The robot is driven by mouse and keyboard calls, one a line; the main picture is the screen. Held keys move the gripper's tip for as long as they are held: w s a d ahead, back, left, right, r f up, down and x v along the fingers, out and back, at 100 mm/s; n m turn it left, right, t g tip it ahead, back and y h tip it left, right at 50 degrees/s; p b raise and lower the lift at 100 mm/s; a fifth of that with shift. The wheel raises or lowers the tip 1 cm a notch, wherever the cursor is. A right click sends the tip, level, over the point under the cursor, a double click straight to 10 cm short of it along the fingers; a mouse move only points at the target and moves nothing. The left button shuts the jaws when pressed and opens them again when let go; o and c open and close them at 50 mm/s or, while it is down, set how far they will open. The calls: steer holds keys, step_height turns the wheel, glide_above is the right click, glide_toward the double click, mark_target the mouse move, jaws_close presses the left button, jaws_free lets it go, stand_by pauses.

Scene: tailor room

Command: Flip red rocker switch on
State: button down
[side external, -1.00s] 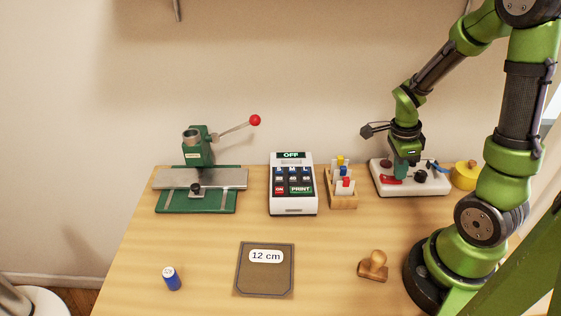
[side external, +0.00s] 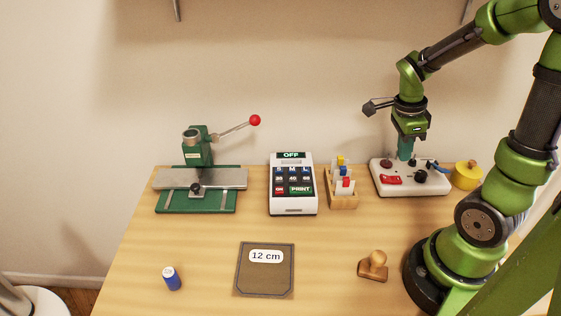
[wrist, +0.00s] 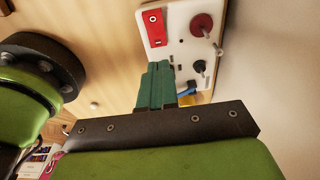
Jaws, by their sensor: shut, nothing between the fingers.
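A white control box (side external: 432,187) stands at the back right of the table. A red rocker switch (side external: 391,180) sits on its front left part; it also shows at the top in the wrist view (wrist: 155,27). I cannot tell which way the rocker is tipped. My gripper (side external: 405,156) points down over the back of the box, above and behind the rocker and apart from it. Its green fingers (wrist: 155,75) are shut and empty. In the wrist view they stand below the rocker, with a gap between.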

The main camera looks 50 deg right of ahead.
step_height(320, 180, up, 8)
steer(key=s, duration=0.1)
steer(key=shift+d+r, duration=0.25)
steer(key=shift+d, duration=0.2)
steer(key=w+a+r+n+t+y, duration=0.1)
steer(key=a+n+t, duration=0.3)
steer(key=a+n, duration=0.6)
steer(key=w+a+r+n+t+y, duration=0.2)
steer(key=a+r+n+t, duration=0.1)
steer(key=a+n, duration=0.7)
steer(key=n+t, duration=0.1)
steer(key=n, duration=0.2)
steer(key=shift+w+a+r, duration=0.2)
steer(key=shift+r, duration=0.2)
steer(key=c, duration=1.8)
jaws_free()
